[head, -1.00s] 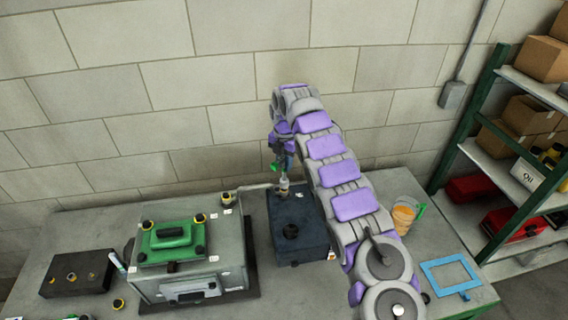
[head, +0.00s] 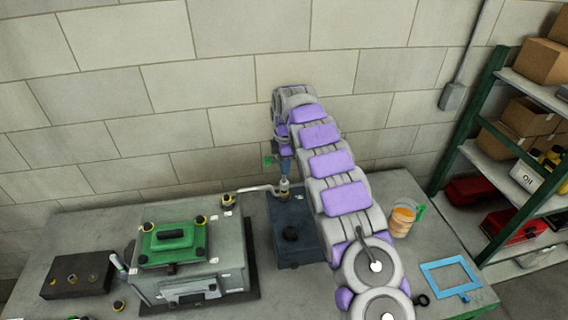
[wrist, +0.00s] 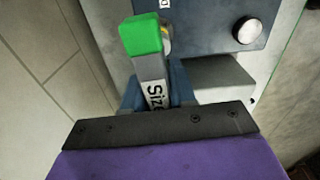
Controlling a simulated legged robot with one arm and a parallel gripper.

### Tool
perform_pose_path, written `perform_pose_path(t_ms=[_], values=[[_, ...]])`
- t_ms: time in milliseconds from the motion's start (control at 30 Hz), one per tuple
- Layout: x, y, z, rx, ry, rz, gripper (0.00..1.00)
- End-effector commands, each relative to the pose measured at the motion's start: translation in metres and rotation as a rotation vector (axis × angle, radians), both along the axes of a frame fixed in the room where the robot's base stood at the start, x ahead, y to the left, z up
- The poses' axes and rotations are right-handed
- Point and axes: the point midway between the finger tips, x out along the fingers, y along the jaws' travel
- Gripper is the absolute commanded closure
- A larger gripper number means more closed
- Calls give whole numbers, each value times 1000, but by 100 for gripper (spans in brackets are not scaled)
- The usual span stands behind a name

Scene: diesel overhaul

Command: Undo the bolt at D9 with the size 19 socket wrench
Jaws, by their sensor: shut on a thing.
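My gripper (head: 285,165) is shut on the socket wrench, just above the back of a dark blue block (head: 310,245) on the bench. In the wrist view the wrench (wrist: 153,85) has a grey handle with a green end and a label starting "Siz"; the number is hidden. The green end (head: 267,161) shows left of my gripper in the head view. A pale cylindrical piece (head: 284,186) is below my gripper at the block's back edge; I cannot tell whether it is the socket or a fitting. The bolt at D9 and its label are not readable.
A grey engine box with a green cover (head: 172,243) stands left of the block, joined by a pale pipe (head: 255,188). A jug of orange liquid (head: 403,217) and a blue frame (head: 449,277) are at right. A wall stands close behind.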

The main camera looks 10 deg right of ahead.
Motion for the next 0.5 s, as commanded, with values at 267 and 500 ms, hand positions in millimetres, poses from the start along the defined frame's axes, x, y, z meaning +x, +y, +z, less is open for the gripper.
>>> perform_pose_path(t_ms=[267,500], values=[[-1,1,1,-1,3,-230,100],[-1,2,0,0,3,-427,100]])
